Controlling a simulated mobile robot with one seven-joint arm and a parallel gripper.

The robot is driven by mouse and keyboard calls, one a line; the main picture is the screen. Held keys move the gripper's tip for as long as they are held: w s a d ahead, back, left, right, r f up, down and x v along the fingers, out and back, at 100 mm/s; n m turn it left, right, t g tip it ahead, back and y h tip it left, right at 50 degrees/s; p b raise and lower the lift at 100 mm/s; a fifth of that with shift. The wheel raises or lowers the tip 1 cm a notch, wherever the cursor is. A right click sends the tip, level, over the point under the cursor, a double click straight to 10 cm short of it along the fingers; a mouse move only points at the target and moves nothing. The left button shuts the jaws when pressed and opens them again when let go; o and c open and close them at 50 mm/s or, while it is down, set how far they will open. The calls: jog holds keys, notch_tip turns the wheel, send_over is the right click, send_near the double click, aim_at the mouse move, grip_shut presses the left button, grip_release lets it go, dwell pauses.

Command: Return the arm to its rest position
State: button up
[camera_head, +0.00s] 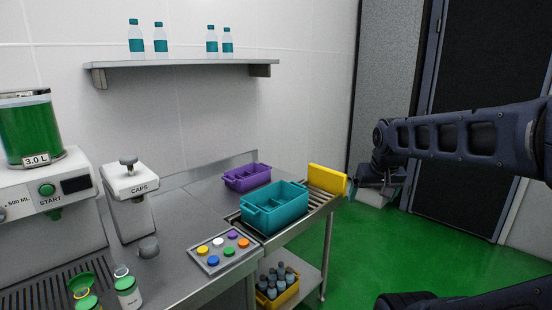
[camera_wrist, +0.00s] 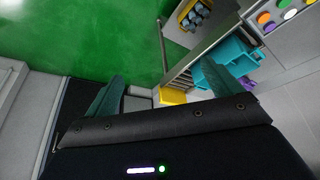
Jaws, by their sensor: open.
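My dark arm reaches in from the right edge in the head view, with its elbow raised. My gripper (camera_head: 376,192) hangs at its end, over the green floor to the right of the yellow stop plate (camera_head: 327,179).
A teal bin (camera_head: 273,208) stands on the roller end of the counter. A purple bin (camera_head: 246,177) is behind it. A button panel (camera_head: 222,250), caps dispenser (camera_head: 130,195) and green drink tank (camera_head: 30,130) are left. A yellow crate (camera_head: 277,290) of bottles sits below.

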jog(key=s, duration=0.1)
jog(key=s+d, duration=0.1)
jog(key=s, duration=0.1)
jog(key=shift+d+r, duration=0.25)
jog(key=shift+d, duration=0.05)
